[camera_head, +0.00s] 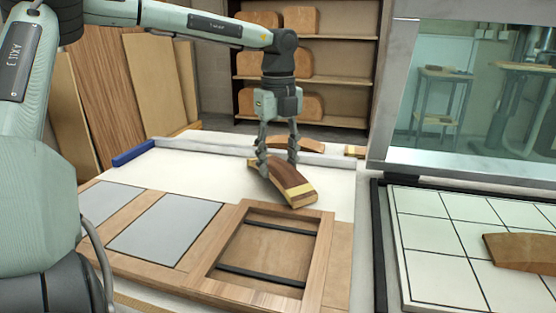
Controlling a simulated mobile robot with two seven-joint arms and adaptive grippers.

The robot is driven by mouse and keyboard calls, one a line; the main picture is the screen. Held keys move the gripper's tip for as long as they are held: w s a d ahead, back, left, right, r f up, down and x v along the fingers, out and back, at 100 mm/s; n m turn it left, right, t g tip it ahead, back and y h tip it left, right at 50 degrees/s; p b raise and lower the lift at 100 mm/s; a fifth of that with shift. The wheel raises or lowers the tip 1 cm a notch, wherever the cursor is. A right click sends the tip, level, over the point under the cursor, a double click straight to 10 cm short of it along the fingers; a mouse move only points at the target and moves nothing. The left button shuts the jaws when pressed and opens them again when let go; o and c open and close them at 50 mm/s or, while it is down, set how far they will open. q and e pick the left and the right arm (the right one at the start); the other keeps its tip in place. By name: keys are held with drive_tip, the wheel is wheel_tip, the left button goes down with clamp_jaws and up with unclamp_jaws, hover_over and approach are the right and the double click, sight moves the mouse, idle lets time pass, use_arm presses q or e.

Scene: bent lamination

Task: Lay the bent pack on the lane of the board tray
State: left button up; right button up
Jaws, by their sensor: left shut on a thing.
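The bent pack (289,183) is a curved stack of dark brown and pale wood layers. My left gripper (278,165) points down from above and is shut on the pack near its far end. The pack slants toward the lower right, just beyond the far edge of the board tray. I cannot tell whether it touches the white table. The board tray (319,251) is a wooden frame with a brown floor and two dark strips across it; its inside is empty. My right gripper is not in view.
Grey panels (166,228) lie left of the tray. A blue-ended bar (133,153) crosses the table's back, with small curved wood pieces (296,143) behind it. At right, a tiled bed (437,245) holds another curved wood piece (523,250) below a glass screen (470,90).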

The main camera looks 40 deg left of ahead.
sight(278, 166)
use_arm(q)
drive_tip(key=shift+f, duration=0.15)
drive_tip(key=o, duration=1.2)
wheel_tip(278, 166, up, 12)
